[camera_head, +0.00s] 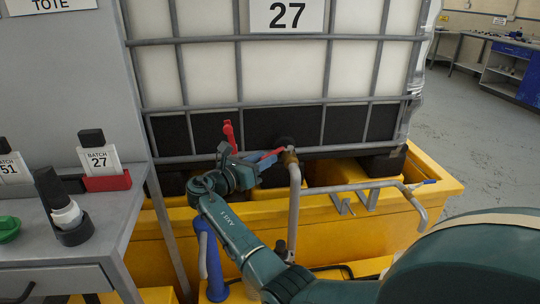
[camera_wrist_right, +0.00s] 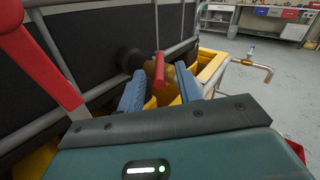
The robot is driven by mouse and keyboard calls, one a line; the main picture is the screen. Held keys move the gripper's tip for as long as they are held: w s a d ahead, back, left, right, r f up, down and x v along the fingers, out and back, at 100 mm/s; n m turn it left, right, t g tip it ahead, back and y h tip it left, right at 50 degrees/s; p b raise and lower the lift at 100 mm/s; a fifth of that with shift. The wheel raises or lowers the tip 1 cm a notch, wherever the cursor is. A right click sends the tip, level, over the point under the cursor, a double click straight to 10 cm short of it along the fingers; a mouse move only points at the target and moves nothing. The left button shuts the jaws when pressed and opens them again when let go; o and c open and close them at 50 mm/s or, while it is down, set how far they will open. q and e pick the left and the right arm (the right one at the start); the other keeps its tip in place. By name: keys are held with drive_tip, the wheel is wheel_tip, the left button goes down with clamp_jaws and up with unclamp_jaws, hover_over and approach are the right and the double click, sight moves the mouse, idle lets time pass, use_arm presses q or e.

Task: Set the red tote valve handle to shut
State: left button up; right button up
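The red tote valve handle (camera_head: 272,154) extends left from the brass valve (camera_head: 290,157) low on the front of tote 27 (camera_head: 290,62). A grey pipe (camera_head: 295,200) runs down from the valve. My right gripper (camera_head: 264,161) is at the handle; its fingers partly hide it. In the right wrist view, the handle (camera_wrist_right: 159,70) stands between the two blue fingers (camera_wrist_right: 160,92), with a visible gap on each side. The right gripper is open around it. Whether a finger touches it I cannot tell. My left gripper is not in view.
A separate red upright piece (camera_head: 229,135) stands close left of my right gripper. Yellow bund walls (camera_head: 430,170) and a bent grey pipe (camera_head: 380,186) lie around the valve. A grey bench (camera_head: 100,225) with batch cards is at left. Floor at right is open.

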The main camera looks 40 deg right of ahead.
drive_tip(key=s+a, duration=0.1)
drive_tip(key=a, duration=0.8)
drive_tip(key=shift+s+a, duration=0.25)
